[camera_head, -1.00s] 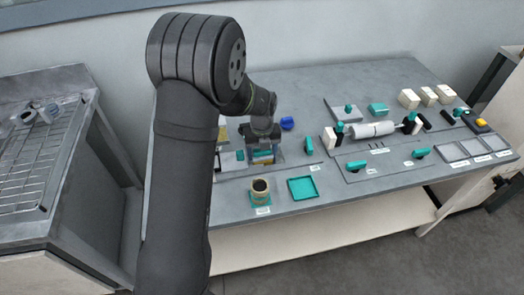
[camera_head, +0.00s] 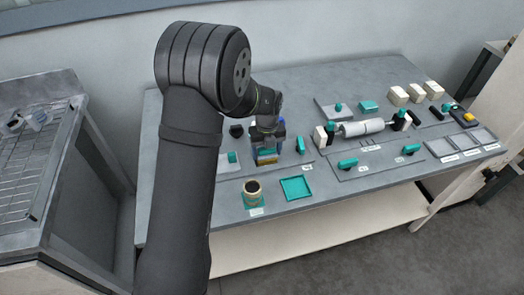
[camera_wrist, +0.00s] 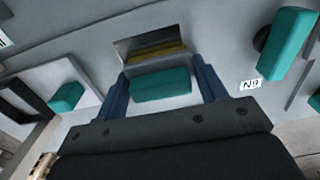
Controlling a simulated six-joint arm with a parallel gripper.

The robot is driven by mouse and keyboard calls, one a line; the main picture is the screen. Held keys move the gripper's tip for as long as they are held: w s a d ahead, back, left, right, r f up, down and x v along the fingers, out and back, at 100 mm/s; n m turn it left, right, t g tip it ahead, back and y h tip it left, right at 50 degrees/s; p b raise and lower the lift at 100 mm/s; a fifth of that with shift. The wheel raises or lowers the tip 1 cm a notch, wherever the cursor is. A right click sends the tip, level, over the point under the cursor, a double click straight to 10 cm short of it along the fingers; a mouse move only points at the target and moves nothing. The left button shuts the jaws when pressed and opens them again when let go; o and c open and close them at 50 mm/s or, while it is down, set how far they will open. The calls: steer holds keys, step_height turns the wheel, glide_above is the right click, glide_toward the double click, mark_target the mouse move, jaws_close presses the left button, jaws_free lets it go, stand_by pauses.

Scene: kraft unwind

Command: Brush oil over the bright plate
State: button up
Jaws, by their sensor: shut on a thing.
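My gripper (camera_head: 266,152) is low over the middle-left part of the bench. In the wrist view, its two blue fingers (camera_wrist: 168,92) are shut on a teal block (camera_wrist: 161,86), which looks like the brush's handle. A yellow-brown strip (camera_wrist: 158,57), likely bristles, shows just beyond the block. Beyond it is a shiny, mirror-like rectangle (camera_wrist: 132,44), apparently the bright plate. I cannot tell whether the strip touches it. In the head view my gripper hides the plate. An open round cup (camera_head: 252,187), possibly the oil, stands at the bench's front edge.
An empty teal tray (camera_head: 296,188) lies right of the cup. An upright teal handle (camera_head: 300,145) stands close right of my gripper. A white roller (camera_head: 361,128) and more teal handles (camera_head: 348,163) are farther right. A wire rack (camera_head: 38,150) stands at the far left.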

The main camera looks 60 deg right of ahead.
steer(key=shift+s+d, duration=1.1)
steer(key=shift+s, duration=0.1)
steer(key=shift+w+a, duration=0.1)
steer(key=shift+w, duration=0.1)
steer(key=shift+w+a, duration=2.6)
steer(key=shift+w+d, duration=0.4)
steer(key=shift+d, duration=0.1)
